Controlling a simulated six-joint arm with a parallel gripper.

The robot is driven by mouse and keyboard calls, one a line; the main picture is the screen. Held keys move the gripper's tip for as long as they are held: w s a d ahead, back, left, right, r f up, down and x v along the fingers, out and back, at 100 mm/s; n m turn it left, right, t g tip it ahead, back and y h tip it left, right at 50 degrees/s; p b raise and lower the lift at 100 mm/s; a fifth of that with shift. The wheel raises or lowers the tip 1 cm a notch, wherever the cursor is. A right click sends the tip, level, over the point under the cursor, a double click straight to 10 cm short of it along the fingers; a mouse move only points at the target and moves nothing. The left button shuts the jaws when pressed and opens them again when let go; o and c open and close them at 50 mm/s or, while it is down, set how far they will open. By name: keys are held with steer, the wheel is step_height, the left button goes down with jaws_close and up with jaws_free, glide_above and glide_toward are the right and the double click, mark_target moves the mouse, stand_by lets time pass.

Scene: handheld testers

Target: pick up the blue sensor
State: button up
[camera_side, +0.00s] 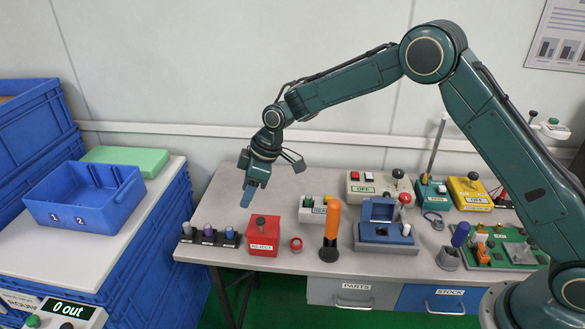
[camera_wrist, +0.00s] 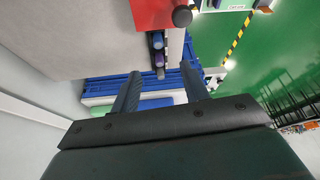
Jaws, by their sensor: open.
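The blue sensor (camera_side: 229,233) appears to be the blue-topped piece at the right end of a small dark rack, closest to the red box. It also shows in the wrist view (camera_wrist: 157,41), just below the red box. My gripper (camera_side: 248,196) hangs above the table, higher than the rack and red box, pointing down. In the wrist view its two fingers (camera_wrist: 160,68) are apart with nothing between them. The rack shows beyond the gap between the fingertips. A purple piece (camera_side: 208,231) and a grey piece (camera_side: 187,229) stand in the same rack.
A red box (camera_side: 265,240) with a dark knob stands right of the rack. An orange-handled tool (camera_side: 332,225) stands upright farther right. Several testers fill the table's right side. A blue-handled piece (camera_side: 460,233) stands in a grey cup. A blue bin (camera_side: 85,195) is at left.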

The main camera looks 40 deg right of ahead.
glide_above(230, 228)
steer(key=s+d, duration=0.2)
step_height(230, 228, down, 8)
steer(key=shift+a, duration=0.1)
steer(key=shift+w+x, duration=0.1)
steer(key=shift+x, duration=1.15)
steer(key=shift+w+x, duration=0.15)
steer(key=shift+x, duration=1.1)
steer(key=shift+a, duration=0.1)
jaws_close()
